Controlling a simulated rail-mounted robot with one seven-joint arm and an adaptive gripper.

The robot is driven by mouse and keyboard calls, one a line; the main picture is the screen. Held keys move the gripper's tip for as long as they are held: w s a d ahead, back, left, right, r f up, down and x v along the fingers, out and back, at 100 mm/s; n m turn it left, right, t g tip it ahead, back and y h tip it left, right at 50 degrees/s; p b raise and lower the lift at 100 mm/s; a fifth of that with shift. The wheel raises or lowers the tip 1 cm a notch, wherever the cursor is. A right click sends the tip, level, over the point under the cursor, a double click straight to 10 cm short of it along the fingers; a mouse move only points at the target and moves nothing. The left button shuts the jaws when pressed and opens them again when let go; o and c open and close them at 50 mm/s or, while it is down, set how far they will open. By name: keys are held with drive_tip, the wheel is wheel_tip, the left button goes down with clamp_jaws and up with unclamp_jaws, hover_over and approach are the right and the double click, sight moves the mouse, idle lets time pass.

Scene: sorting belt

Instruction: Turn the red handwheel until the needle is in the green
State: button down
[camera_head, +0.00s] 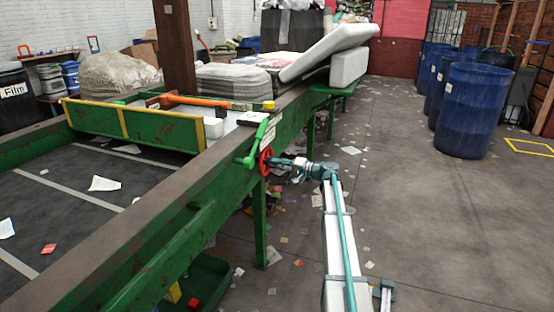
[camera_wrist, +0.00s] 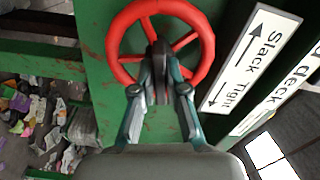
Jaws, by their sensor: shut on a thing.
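The red handwheel (camera_head: 263,160) is mounted on the side of the green belt frame, seen nearly edge-on in the head view. In the wrist view the handwheel (camera_wrist: 118,38) fills the upper middle, its rim and spokes in sight. My gripper (camera_head: 273,162) reaches it from the right. In the wrist view my gripper (camera_wrist: 160,62) has its fingers closed together over the wheel's middle, shut on the handwheel. The fingers hide the hub and part of the spokes. I cannot make out a needle or a green zone in either view.
A white label (camera_wrist: 250,55) reading "Slack" and "Tight" with arrows lies right of the wheel. A green lever (camera_head: 263,136) stands just above the wheel. The green frame (camera_head: 205,215) runs alongside. Paper litters the floor. Blue barrels (camera_head: 470,110) stand at the right.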

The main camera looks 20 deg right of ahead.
drive_tip(key=m+p, duration=0.3)
drive_tip(key=shift+r+m, duration=0.15)
drive_tip(key=shift+m, duration=0.25)
drive_tip(key=shift+m+p, duration=0.5)
drive_tip(key=shift+p, duration=0.1)
drive_tip(key=c, duration=1.2)
unclamp_jaws()
drive_tip(key=v, duration=1.2)
